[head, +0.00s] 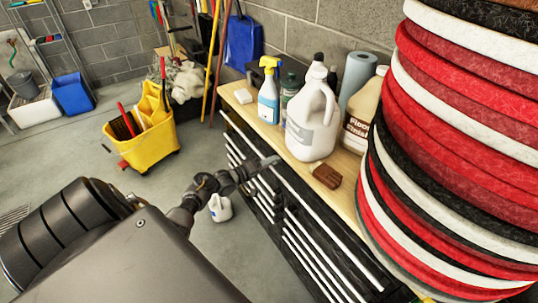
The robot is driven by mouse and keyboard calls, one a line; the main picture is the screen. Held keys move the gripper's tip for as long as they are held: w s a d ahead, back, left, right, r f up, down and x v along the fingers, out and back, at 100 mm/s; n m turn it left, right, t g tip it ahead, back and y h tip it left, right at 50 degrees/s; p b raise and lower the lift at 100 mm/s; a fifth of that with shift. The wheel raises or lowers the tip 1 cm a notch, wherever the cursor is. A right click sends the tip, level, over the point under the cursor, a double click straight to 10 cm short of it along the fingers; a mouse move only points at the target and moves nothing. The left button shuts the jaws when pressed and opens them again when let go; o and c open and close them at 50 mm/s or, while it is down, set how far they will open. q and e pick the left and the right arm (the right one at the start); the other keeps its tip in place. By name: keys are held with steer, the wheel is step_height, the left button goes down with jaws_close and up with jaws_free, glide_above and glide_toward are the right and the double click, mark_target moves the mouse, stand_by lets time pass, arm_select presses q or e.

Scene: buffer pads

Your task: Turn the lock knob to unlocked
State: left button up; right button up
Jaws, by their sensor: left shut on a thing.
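My left gripper (258,168) reaches in from the lower left to the upper front of the dark drawer cabinet (320,268). It is shut at the cabinet front, just below the worktop edge. The lock knob is not clearly visible; the gripper hides the spot where it is closed, so I cannot tell which way the knob points. My right gripper is not in view.
The wooden worktop (341,207) holds a white jug (312,125), a spray bottle (268,95), a floor finish bottle (362,112) and a brown brush (326,176). Stacked red, white and black pads (455,150) fill the right. A yellow mop bucket (145,135) stands on the floor.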

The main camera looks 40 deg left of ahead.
arm_select(q)
steer(key=shift+n+p, duration=1.2)
steer(key=shift+n, duration=1.6)
steer(key=shift+a, duration=0.1)
steer(key=o, duration=1)
steer(key=shift+f, duration=0.1)
steer(key=shift+c, duration=0.2)
